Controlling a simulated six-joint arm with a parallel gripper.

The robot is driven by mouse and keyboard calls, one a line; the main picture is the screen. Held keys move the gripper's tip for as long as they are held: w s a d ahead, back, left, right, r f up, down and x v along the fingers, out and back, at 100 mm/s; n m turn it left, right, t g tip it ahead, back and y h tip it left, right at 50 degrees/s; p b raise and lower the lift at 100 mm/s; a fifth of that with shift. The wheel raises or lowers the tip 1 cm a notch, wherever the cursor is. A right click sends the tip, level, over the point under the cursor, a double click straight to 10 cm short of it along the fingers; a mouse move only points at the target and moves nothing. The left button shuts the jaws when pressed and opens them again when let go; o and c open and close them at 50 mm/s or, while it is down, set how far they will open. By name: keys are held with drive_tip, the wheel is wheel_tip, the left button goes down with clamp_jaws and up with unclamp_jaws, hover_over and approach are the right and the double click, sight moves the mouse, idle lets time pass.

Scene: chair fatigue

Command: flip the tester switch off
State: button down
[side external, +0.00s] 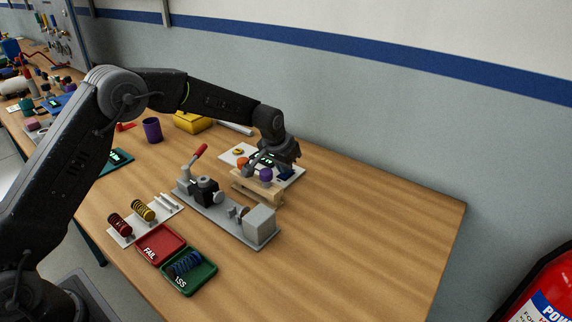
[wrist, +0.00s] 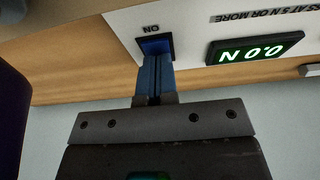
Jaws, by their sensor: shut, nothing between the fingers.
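The tester panel is a white plate (side external: 237,151) on the table, under my gripper in the side view. In the wrist view the panel (wrist: 188,20) carries a dark blue switch (wrist: 155,44) with an upside-down "ON" label beside it. A lit green display (wrist: 252,47) reads 0.0 N. My gripper (wrist: 155,66) is shut and empty, its blue fingers together, with the tips at the switch's edge. I cannot tell whether they touch it. In the side view my gripper (side external: 284,160) is over the panel, and its tips are hard to make out.
A wooden stand (side external: 262,191) with orange and purple knobs stands just in front of the panel. A grey fixture (side external: 225,215) with a red-handled lever is nearer. Springs, a red FAIL tray (side external: 160,245) and a green tray (side external: 190,272) lie front left. The table's right side is clear.

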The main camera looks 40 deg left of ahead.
drive_tip(key=shift+s+f, duration=0.3)
drive_tip(key=shift+f, duration=0.05)
drive_tip(key=shift+r, duration=0.35)
drive_tip(key=w+v, duration=0.1)
drive_tip(key=v, duration=1.2)
drive_tip(key=shift+r, duration=0.6)
